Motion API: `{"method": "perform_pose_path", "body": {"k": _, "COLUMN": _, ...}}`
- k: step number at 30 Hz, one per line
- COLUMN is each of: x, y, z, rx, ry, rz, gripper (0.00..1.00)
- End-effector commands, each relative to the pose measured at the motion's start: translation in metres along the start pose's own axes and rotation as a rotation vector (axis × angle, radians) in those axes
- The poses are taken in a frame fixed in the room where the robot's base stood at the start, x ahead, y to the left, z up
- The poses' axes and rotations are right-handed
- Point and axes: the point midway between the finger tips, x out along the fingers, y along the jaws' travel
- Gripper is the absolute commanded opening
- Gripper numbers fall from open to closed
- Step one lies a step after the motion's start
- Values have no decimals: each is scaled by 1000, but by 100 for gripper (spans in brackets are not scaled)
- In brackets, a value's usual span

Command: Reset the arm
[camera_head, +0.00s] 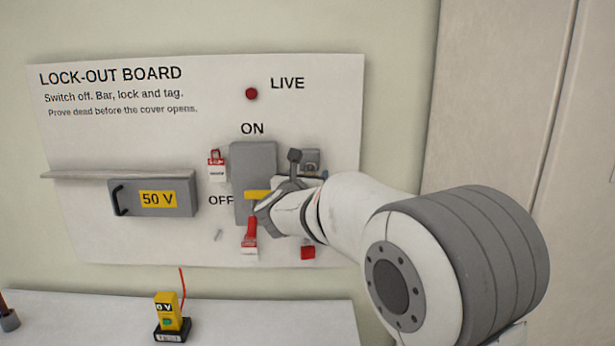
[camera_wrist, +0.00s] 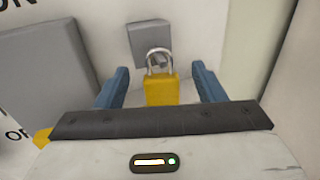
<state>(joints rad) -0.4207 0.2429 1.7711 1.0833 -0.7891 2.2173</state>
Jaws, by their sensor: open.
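My gripper (camera_wrist: 160,70) is open, with its blue fingers on either side of a yellow padlock (camera_wrist: 160,90). The padlock is upright with its shackle at the top, in front of a small grey block (camera_wrist: 150,42) on the board. Clear gaps show between it and both fingers. I cannot tell how the shackle is attached. In the head view my gripper (camera_head: 288,190) is close to the board, at the right of the grey switch box (camera_head: 252,160). The padlock is hidden there behind my gripper and wrist.
The lock-out board (camera_head: 110,140) carries a red LIVE lamp (camera_head: 252,93), a shelf (camera_head: 75,174), a grey 50 V cover (camera_head: 185,198) and red-and-white tags (camera_head: 249,240). A yellow meter (camera_head: 172,315) stands on the bench (camera_head: 260,320). A pale panel (camera_head: 490,110) stands at the right.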

Motion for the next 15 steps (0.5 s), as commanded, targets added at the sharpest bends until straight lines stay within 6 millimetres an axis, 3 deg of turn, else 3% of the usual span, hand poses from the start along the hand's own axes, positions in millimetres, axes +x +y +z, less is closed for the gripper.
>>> {"method": "perform_pose_path", "body": {"k": 15, "x": -72, "y": 0, "z": -1, "rx": -1, "ry": -2, "rz": 3, "gripper": 63}}
